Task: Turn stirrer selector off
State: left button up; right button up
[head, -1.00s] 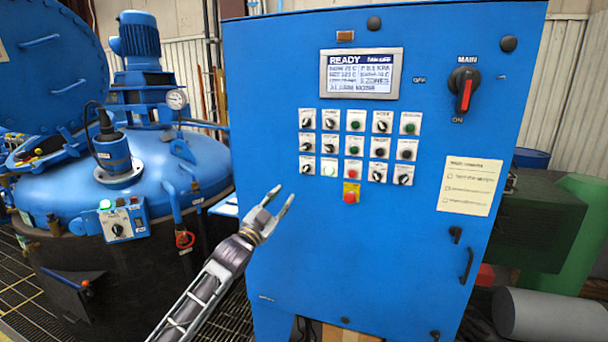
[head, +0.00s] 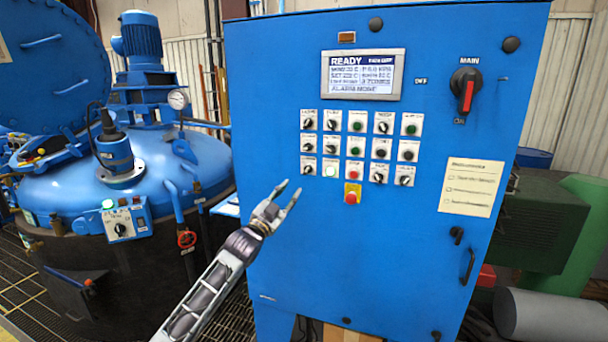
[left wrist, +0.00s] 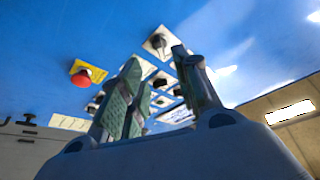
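The blue control cabinet (head: 270,150) carries a grid of small switches and buttons on white plates. Black selector knobs sit in it, such as the bottom-left one (head: 308,166); their labels are too small to read, so I cannot tell which is the stirrer selector. My left gripper (head: 290,188) is open and empty, just below and left of the grid's bottom-left corner, apart from the switches. In the left wrist view the open fingers (left wrist: 156,64) point up toward the panel, with a black selector (left wrist: 158,41) beyond them and others partly hidden behind. My right gripper is not in view.
A red emergency button (head: 351,194) on a yellow plate sits below the grid. A display (head: 362,74) reads READY; a red-handled main switch (head: 466,90) is at upper right. The blue vessel (head: 60,190) at left has a small box (head: 125,219) with a knob.

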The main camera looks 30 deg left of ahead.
aim_at(306, 171)
pick_arm(q)
jog(key=shift+p+x, duration=0.8)
jog(key=shift+x, duration=4.35)
jog(key=shift+d, duration=0.1)
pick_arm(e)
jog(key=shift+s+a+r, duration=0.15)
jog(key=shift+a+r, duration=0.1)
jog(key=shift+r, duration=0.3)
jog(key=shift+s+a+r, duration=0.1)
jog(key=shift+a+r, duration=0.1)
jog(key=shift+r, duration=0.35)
pick_arm(q)
jog(key=shift+c, duration=0.5)
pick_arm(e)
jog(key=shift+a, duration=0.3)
pick_arm(q)
grip_shut()
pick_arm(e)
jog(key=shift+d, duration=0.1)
